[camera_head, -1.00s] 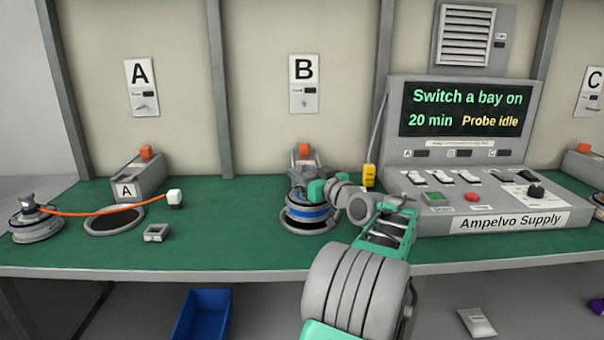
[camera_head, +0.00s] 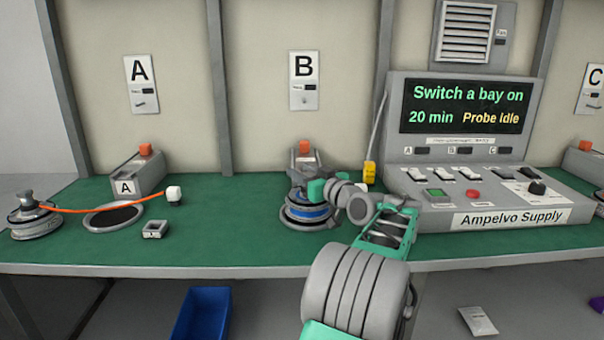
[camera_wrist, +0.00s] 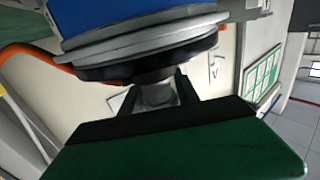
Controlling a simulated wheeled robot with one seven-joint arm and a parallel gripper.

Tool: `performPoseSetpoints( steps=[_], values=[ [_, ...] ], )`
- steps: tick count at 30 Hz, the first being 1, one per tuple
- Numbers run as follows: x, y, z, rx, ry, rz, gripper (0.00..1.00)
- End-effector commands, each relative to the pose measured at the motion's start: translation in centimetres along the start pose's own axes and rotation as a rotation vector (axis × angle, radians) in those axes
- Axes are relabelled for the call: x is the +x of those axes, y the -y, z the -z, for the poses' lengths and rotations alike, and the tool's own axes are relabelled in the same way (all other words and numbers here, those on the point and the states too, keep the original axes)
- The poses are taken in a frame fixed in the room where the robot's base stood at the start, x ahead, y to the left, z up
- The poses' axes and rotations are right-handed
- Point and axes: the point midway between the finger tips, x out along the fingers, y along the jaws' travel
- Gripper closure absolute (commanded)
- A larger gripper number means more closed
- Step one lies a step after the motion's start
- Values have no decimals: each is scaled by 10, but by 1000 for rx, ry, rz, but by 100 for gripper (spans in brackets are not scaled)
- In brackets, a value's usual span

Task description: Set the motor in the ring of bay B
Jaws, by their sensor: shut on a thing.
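The motor (camera_head: 308,212), a round grey unit with a blue band, is over the dark-rimmed ring of bay B (camera_head: 309,226) on the green bench. It looks about level. I cannot tell whether it rests fully in the ring or is just above it. My gripper (camera_head: 318,188) is shut on the motor's top. In the wrist view, the motor (camera_wrist: 145,40) fills the upper part, and my gripper (camera_wrist: 160,92) holds its narrow grey neck between two dark fingers. The underside of the motor and most of the ring are hidden.
The supply console (camera_head: 478,195) stands close right of my arm, with a yellow probe (camera_head: 370,174) at its left side. Bay B's orange-topped box (camera_head: 304,148) is behind the motor. Left are bay A's empty ring (camera_head: 113,217), another motor (camera_head: 35,222) with an orange cable, and a small grey block (camera_head: 155,229).

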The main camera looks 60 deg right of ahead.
Motion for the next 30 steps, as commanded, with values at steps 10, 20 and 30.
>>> performPoseSetpoints(
  steps=[10,20,30],
  values=[
    [0,0,-2,-7,-7,0,100],
    [0,0,-7,-7,-7,0,100],
    [0,0,-10,-3,-3,0,39]
  ],
)
